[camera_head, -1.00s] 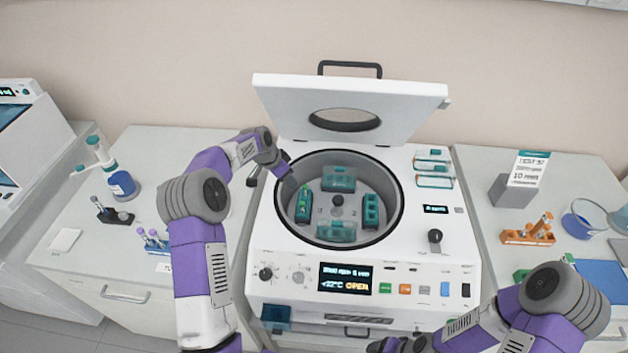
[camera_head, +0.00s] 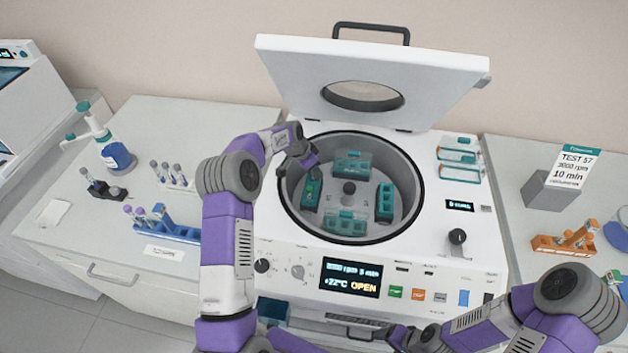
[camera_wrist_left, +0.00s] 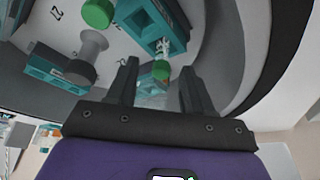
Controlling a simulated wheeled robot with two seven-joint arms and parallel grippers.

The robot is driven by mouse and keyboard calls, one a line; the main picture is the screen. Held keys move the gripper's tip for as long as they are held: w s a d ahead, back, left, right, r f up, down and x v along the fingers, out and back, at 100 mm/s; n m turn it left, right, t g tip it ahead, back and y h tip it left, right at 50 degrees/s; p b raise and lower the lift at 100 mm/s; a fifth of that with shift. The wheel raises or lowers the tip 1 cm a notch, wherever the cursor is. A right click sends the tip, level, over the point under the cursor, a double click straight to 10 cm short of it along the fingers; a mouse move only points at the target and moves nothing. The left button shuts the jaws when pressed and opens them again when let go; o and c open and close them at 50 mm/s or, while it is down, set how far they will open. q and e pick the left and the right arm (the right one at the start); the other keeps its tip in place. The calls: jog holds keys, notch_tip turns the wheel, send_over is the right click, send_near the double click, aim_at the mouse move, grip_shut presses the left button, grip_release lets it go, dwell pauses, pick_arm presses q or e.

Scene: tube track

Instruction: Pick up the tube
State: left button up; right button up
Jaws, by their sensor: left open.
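The open centrifuge (camera_head: 270,215) has teal buckets around a dark hub (camera_head: 348,188) in its bowl. A tube with a green cap shows in the left wrist view (camera_wrist_left: 161,70), in or at a teal bucket; its body is mostly hidden. In the head view a small green spot (camera_head: 314,174) shows at the left bucket (camera_head: 310,197). My left gripper (camera_head: 314,168) is inside the bowl's left side, above that bucket. Its two fingers (camera_wrist_left: 160,75) are apart, with the green cap showing between them; contact is not visible. My right gripper (camera_head: 394,336) is low in front of the centrifuge, its jaws unclear.
The raised lid (camera_head: 290,75) stands behind the bowl, and the bowl's rim (camera_head: 420,205) surrounds my left gripper. A blue rack (camera_head: 180,233) with tubes is on the left bench. An orange rack (camera_head: 560,246) and a sign (camera_head: 572,167) are on the right bench.

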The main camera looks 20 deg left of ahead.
pick_arm(q)
jog(key=shift+x, duration=1.05)
jog(key=c, duration=0.9)
jog(key=shift+r, duration=0.15)
notch_tip(320, 180, up, 10)
jog(key=shift+f+p, duration=0.1)
jog(key=shift+p, duration=0.25)
notch_tip(320, 180, up, 5)
jog(key=p, duration=0.3)
jog(key=shift+f+p, duration=0.15)
jog(key=shift+p, duration=0.15)
